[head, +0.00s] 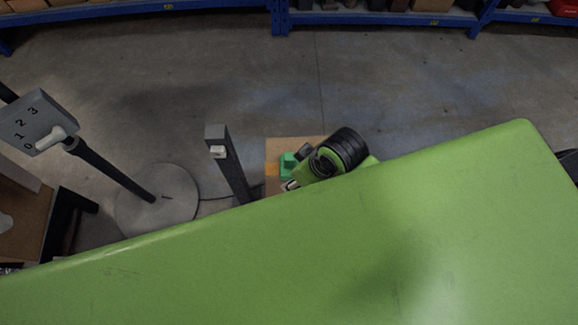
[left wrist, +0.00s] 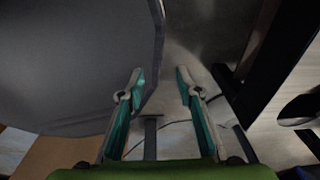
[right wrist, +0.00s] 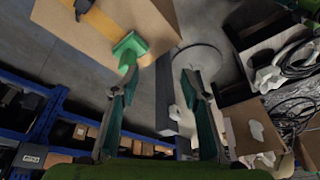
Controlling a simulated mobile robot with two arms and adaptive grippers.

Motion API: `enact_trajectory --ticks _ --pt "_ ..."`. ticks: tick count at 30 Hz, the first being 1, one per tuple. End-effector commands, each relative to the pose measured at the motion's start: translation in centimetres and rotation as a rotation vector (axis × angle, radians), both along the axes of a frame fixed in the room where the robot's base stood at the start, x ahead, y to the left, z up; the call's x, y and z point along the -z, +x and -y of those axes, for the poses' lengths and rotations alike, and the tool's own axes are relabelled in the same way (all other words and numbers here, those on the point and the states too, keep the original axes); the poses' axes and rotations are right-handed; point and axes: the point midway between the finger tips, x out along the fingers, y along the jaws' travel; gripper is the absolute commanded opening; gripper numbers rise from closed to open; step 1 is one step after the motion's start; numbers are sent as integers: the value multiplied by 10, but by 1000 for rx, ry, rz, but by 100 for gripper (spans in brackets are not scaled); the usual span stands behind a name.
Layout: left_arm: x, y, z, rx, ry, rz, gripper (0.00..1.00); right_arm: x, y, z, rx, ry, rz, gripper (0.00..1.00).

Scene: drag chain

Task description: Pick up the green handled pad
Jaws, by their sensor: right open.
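The green handled pad (head: 288,164) sits on a tan box top (head: 282,146) in the head view, close to my right arm. In the right wrist view the pad (right wrist: 130,46) is at the tip of the left finger, its handle running down toward that finger; I cannot tell whether they touch. My right gripper (right wrist: 160,74) is open, and the pad is not between its fingers. My left gripper (left wrist: 161,74) is open and empty in the left wrist view, and is not visible in the head view.
A grey post (head: 230,170) with a white switch stands left of the box. A stand with a numbered dial box (head: 38,122) and round base (head: 157,205) is farther left. Blue shelving (head: 380,17) lines the back. A dark grey panel (left wrist: 75,70) is close to my left gripper.

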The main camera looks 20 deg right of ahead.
Motion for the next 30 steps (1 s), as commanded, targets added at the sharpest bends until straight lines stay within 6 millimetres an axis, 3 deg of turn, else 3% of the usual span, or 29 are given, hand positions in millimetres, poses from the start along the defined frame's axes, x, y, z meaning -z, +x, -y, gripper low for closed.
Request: enact_trajectory --ticks 6,10,15,20,26,30 --pt "5 -3 -1 -1 1 -4 32 -12 28 -34 -270 -23 1 42" --pt "5 -8 -1 -1 1 -11 32 -12 48 -41 -448 -81 -28 42" --pt "6 -13 -1 -1 3 -18 32 -12 79 -21 -630 -193 -97 42" --pt "6 -13 -1 0 2 -18 32 -16 101 4 -703 -269 -152 42" --pt "7 -13 -1 2 2 -18 32 -12 109 16 -727 -295 -180 42" --pt "9 -12 0 2 1 -18 32 13 107 16 -728 -296 -185 42"
